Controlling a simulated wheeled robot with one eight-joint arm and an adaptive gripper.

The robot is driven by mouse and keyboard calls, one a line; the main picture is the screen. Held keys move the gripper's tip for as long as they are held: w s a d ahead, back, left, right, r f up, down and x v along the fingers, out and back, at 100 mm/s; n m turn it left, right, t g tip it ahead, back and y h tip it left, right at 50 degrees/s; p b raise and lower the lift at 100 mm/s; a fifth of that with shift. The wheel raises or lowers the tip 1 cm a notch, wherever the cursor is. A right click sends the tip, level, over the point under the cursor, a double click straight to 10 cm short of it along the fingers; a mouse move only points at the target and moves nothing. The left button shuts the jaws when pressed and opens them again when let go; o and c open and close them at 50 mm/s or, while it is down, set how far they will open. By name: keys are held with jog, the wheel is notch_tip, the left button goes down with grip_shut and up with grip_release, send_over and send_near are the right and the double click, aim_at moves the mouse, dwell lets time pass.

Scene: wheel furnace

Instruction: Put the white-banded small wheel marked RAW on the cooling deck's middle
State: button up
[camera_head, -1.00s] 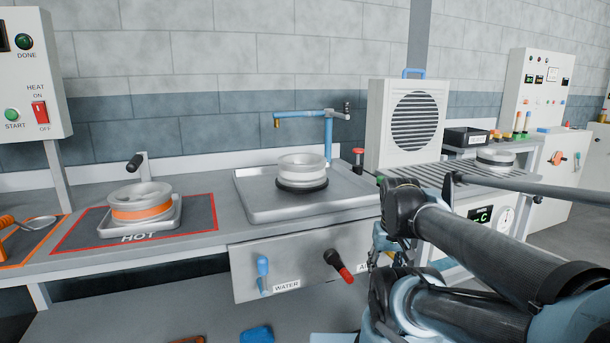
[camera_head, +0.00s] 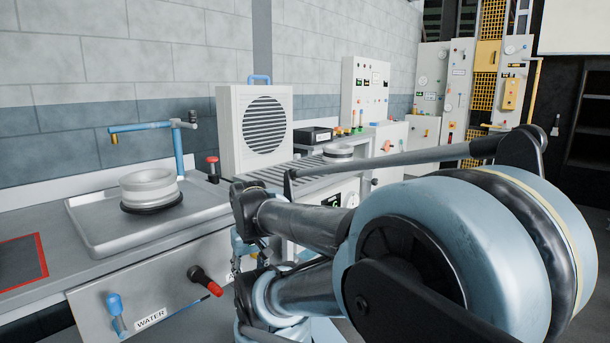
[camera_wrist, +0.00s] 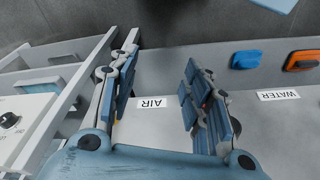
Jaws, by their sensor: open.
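A pale small wheel (camera_head: 149,188) lies flat on a dark round stand in the metal basin (camera_head: 90,215), in the head view. A second wheel (camera_head: 338,152), pale with a dark band, lies on the far right of the slatted cooling deck (camera_head: 285,172). I cannot read a RAW mark on either wheel. The cooling deck's middle shows bare slats, its front partly hidden by my arm. In the wrist view my gripper (camera_wrist: 158,88) is open and empty, with its pads apart. It is by the front panel with the AIR label (camera_wrist: 155,102), away from both wheels.
A fan box (camera_head: 255,130) stands behind the deck. A blue tap pipe (camera_head: 150,128) rises behind the basin, and a red-topped knob (camera_head: 213,168) stands beside it. WATER (camera_head: 115,308) and red-tipped (camera_head: 205,281) levers jut from the front. A dark box (camera_head: 312,136) sits behind the deck.

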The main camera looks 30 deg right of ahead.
dwell(0.5)
jog(key=shift+c, duration=1.3)
jog(key=shift+s+a+r, duration=0.1)
jog(key=shift+s+r, duration=0.15)
jog(key=shift+r, duration=0.55)
jog(key=shift+c, duration=0.6)
notch_tip(320, 180, up, 29)
jog(key=n+g, duration=0.2)
jog(key=n, duration=0.5)
send_over(127, 182)
jog(key=shift+r, duration=0.2)
jog(key=shift+a+f, duration=0.1)
jog(key=shift+f, duration=4.35)
